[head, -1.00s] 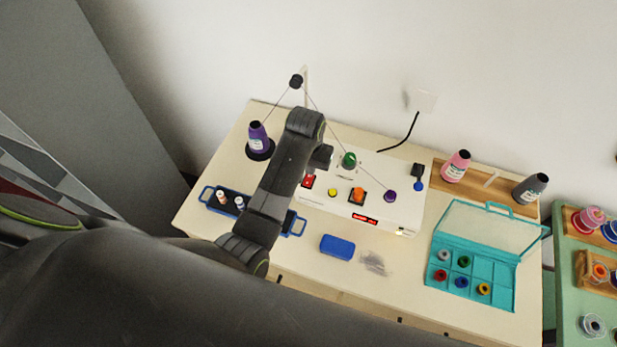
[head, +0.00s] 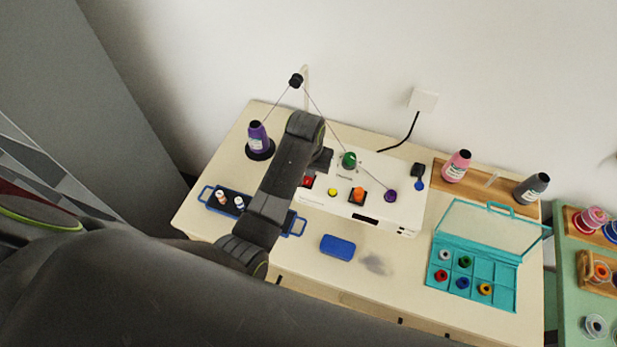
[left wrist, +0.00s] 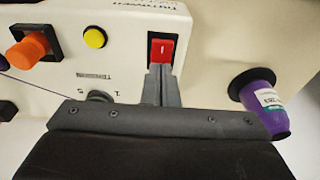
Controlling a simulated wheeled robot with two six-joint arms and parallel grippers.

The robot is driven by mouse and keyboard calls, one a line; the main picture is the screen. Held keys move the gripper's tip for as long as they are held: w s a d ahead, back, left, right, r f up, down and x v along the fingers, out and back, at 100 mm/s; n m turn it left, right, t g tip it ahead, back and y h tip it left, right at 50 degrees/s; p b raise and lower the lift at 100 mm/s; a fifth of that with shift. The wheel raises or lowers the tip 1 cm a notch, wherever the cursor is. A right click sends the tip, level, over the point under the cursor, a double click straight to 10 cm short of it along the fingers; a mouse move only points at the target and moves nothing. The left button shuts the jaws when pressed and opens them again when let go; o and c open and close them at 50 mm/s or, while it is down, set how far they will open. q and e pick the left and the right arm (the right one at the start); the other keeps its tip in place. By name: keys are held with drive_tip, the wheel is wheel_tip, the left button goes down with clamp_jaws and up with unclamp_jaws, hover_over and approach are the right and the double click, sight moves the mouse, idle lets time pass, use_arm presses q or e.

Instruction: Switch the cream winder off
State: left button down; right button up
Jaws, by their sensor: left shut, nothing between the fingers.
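The cream winder (head: 400,207) stands on the table with its front display (head: 365,217) dark. Its red rocker switch (head: 308,182) is at the left of its top, and a yellow button (head: 333,192) and an orange knob (head: 358,194) sit to its right. My left gripper (left wrist: 162,70) is shut and empty, its fingertips at the near end of the red rocker (left wrist: 161,48), whose white mark shows. I cannot tell whether they touch it. In the head view my left arm hides most of the gripper. My right gripper is not in view.
A purple thread cone (head: 257,138) stands at the back left, its thread running over a guide (head: 296,80) to a purple bobbin (head: 390,196). A blue tray (head: 206,195) lies under my arm.

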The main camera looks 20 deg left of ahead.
use_arm(q)
wheel_tip(320, 180, up, 2)
drive_tip(key=shift+r+p, duration=0.1)
drive_tip(key=shift+p, duration=0.75)
drive_tip(key=shift+r, duration=2.4)
